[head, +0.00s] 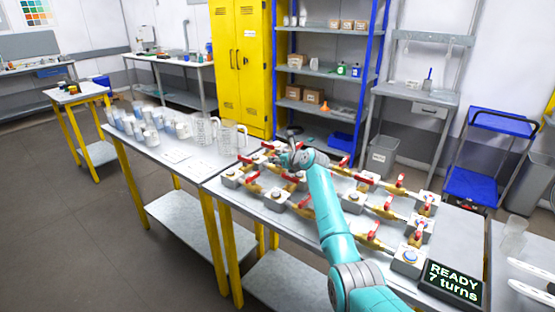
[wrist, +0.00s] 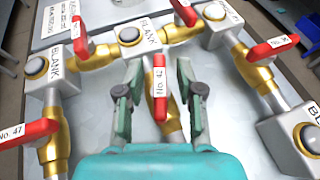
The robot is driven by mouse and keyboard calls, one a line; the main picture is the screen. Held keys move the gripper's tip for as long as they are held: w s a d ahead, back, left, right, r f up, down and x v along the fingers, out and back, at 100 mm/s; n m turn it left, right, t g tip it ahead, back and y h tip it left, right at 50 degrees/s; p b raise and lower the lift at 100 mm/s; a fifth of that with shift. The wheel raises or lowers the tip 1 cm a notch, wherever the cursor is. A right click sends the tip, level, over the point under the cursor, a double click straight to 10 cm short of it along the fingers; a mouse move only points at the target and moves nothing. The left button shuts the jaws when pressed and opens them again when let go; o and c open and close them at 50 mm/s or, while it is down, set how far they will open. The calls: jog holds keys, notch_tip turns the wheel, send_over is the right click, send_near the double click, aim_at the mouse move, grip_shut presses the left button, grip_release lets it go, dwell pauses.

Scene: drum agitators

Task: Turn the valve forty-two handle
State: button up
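In the wrist view a red valve handle (wrist: 159,88) with a white label stands between the two fingers of my gripper (wrist: 160,92). The label is turned and its number is too small to read surely. The handle sits on a brass valve body (wrist: 172,122). My gripper is open, with a finger on each side of the handle and gaps visible. In the head view my gripper (head: 292,152) is over the far part of the valve table, and my arm hides some valves. A display (head: 453,284) reads "READY 7 turns".
Other red handles stand close by: one labelled No. 47 (wrist: 28,133), one at the top (wrist: 184,12) and one at right (wrist: 272,47). Grey blocks with round buttons (wrist: 129,36) join the pipes. Glass jugs (head: 203,130) and cups stand on the left table.

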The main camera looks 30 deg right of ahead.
jog(key=shift+s+r, duration=0.1)
jog(key=v, duration=1.1)
jog(key=shift+s+r, duration=0.1)
jog(key=shift+s, duration=0.3)
jog(key=shift+a, duration=0.1)
